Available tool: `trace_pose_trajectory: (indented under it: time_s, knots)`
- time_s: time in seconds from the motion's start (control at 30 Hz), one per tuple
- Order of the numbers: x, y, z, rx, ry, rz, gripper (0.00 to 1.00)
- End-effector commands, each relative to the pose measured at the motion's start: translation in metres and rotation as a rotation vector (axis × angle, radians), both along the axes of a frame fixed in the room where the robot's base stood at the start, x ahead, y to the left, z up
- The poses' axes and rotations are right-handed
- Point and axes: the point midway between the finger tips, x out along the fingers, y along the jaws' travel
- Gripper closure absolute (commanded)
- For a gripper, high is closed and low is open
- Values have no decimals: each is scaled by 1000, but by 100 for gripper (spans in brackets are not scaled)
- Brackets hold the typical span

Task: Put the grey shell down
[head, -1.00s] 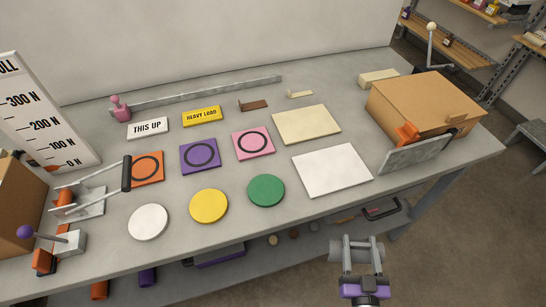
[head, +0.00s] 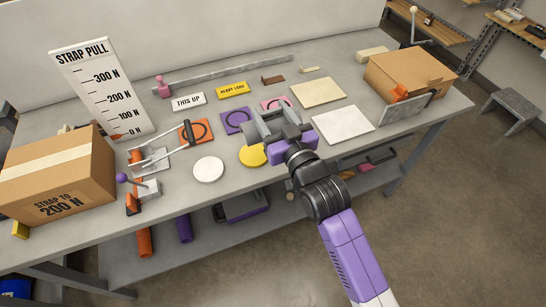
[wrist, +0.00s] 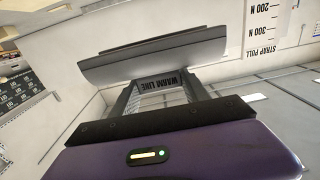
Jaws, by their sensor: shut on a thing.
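The grey shell is held in my gripper (head: 272,126), above the worktable around the pink pad and the yellow disc. In the wrist view the grey shell (wrist: 150,55) is a long, smooth, curved piece across the fingertips. The two fingers are closed on it, and a label reading "WARM LINE" shows between them. My gripper hides the green disc in the head view and partly covers the yellow disc (head: 252,156) and the pink pad (head: 274,103). Whether the shell touches anything below cannot be told.
A white plate (head: 343,125) and a cream plate (head: 318,93) lie to the right, both bare. A white disc (head: 208,170), a purple pad (head: 236,121) and a lever clamp (head: 150,156) are to the left. Cardboard boxes stand at both ends.

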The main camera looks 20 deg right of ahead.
Motion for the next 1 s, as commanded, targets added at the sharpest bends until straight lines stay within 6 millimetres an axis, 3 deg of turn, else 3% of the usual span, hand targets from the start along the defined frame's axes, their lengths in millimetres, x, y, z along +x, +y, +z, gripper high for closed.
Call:
trace_pose_trajectory:
  time_s: [0.03, 0.1, 0.23, 0.63, 0.83, 0.9, 1.0]
  knots:
    - [5, -1, 23, 2, -5, -5, 85]
    - [10, -3, 37, 3, -2, -13, 85]
    - [15, -10, 45, 5, 3, -28, 85]
    - [14, -13, -47, 3, 8, -34, 85]
    - [15, -15, -73, 4, 6, -38, 85]
    - [14, -14, -95, 4, 4, -36, 85]
    - [15, -14, -111, 4, 2, -36, 85]
